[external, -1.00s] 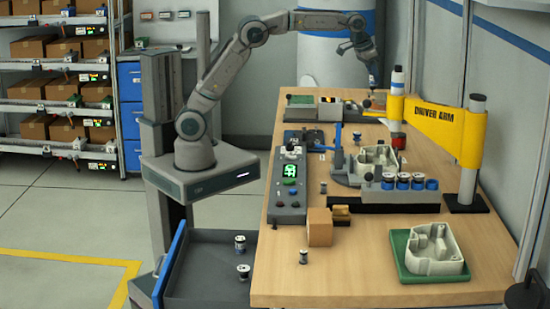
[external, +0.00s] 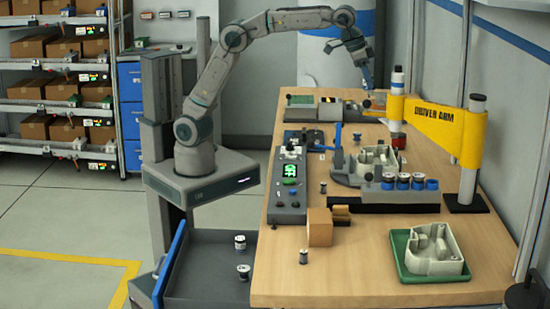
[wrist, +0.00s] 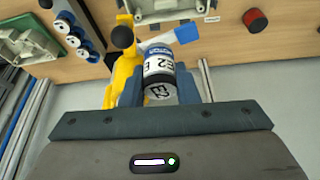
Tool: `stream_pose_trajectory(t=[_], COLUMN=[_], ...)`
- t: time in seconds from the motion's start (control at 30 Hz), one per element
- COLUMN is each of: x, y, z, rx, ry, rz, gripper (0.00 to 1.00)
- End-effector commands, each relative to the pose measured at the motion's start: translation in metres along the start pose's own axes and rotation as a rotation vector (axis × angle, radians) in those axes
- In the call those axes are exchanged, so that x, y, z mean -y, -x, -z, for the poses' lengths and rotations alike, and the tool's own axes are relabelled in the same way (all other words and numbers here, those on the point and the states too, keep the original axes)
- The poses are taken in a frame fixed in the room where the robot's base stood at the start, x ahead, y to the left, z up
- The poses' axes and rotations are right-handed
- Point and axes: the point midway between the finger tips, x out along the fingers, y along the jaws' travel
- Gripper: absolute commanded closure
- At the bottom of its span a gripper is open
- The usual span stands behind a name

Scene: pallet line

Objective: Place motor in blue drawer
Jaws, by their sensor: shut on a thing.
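My gripper (external: 367,84) hangs over the far end of the wooden bench. In the external view the held motor is too small to make out. The drawer with the blue front (external: 171,262) stands open at the lower left, beside the bench. Two small cylinders, a rear one (external: 240,243) and a nearer one (external: 243,272), stand upright on its dark floor. My gripper is far from this drawer.
A yellow driver arm (external: 435,125) on a post reaches over the bench's right side. The drawer's middle is free.

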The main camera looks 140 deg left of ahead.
Motion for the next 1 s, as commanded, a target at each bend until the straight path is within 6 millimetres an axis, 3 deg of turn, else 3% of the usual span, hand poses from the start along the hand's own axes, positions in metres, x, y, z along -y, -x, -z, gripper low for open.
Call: stream_pose_trajectory(t=[0.03,0.2,0.5,0.8,1.0], x=[-0.026,-0.101,-0.211,-0.29,-0.324], y=[0.004,0.018,0.053,0.093,0.121], z=[-0.01,-0.046,-0.13,-0.233,-0.308], rx=[-0.002,0.0,0.002,0.0,0.0], ry=[-0.036,-0.143,-0.334,-0.525,-0.652], rz=[-0.016,-0.06,-0.136,-0.213,-0.263], gripper=[0.96,0.96,0.96,0.96,0.96])
